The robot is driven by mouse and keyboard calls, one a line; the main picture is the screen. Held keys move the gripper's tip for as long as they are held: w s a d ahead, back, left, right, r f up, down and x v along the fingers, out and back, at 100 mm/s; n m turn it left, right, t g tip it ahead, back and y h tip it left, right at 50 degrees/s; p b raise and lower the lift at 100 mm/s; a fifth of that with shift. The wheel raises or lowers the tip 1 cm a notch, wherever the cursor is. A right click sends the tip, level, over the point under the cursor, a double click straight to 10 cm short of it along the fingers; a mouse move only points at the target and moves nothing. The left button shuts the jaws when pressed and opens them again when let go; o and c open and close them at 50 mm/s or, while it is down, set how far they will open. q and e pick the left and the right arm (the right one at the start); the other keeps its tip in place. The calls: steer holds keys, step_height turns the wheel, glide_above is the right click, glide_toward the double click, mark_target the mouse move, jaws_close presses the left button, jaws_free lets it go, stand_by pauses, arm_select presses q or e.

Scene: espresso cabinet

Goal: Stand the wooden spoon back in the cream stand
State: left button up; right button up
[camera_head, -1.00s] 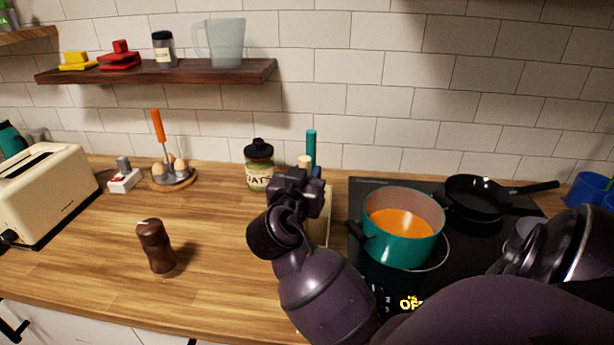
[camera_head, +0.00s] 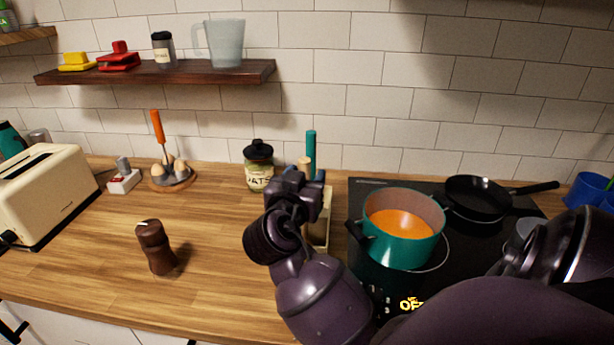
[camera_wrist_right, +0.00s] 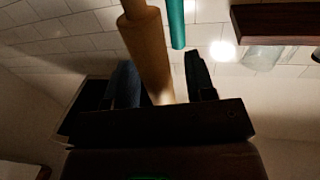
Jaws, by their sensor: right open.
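The cream stand (camera_head: 320,234) is on the counter just left of the hob, partly hidden behind my right arm. The wooden spoon's pale handle (camera_head: 305,162) stands upright there beside a teal-handled utensil (camera_head: 311,144). Its lower end is hidden. My right gripper (camera_head: 296,180) is open at the stand. In the right wrist view, the wooden handle (camera_wrist_right: 147,45) runs between the two spread fingers (camera_wrist_right: 162,82), with the teal handle (camera_wrist_right: 176,22) to its right. I cannot tell whether a finger touches the wood. My left gripper is not in view.
A jar (camera_head: 259,168) stands behind and left of the gripper. A teal pot (camera_head: 402,240) of orange soup and a black pan (camera_head: 478,199) are on the hob. A brown mill (camera_head: 156,247) stands on the left counter. The counter between mill and arm is clear.

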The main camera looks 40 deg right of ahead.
steer(key=b+v, duration=0.1)
steer(key=v, duration=1)
steer(key=shift+b, duration=0.35)
steer(key=shift+a, duration=0.1)
